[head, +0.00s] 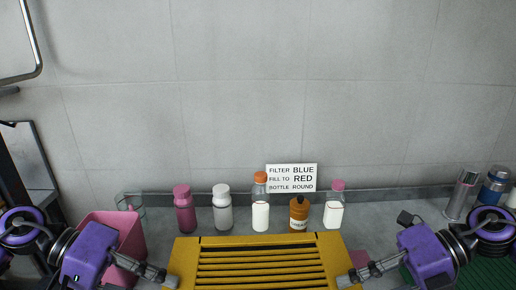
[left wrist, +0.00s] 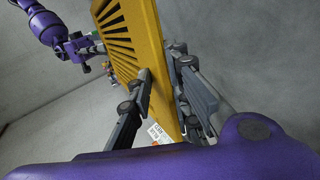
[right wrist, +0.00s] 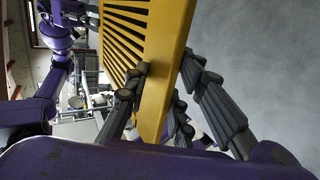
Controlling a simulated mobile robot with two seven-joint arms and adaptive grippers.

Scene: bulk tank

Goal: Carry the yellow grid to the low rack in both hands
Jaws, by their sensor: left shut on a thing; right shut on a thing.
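The yellow grid (head: 263,243), a slatted panel, shows at the bottom centre of the head view, its near part cut off by the frame. My left gripper (head: 172,281) is shut on its left edge and my right gripper (head: 345,281) on its right edge. In the left wrist view the fingers (left wrist: 162,98) sit on both sides of the grid's yellow edge (left wrist: 165,68). In the right wrist view the fingers (right wrist: 160,90) likewise clasp the edge of the grid (right wrist: 168,45). The low rack cannot be made out.
Behind the grid a row of bottles stands along the wall: magenta (head: 184,212), white (head: 222,210), orange-capped (head: 260,208), brown (head: 299,215) and pink-capped (head: 334,210). A pink bin (head: 120,228) is at left. A sign (head: 292,178) leans behind. More containers (head: 493,186) stand far right.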

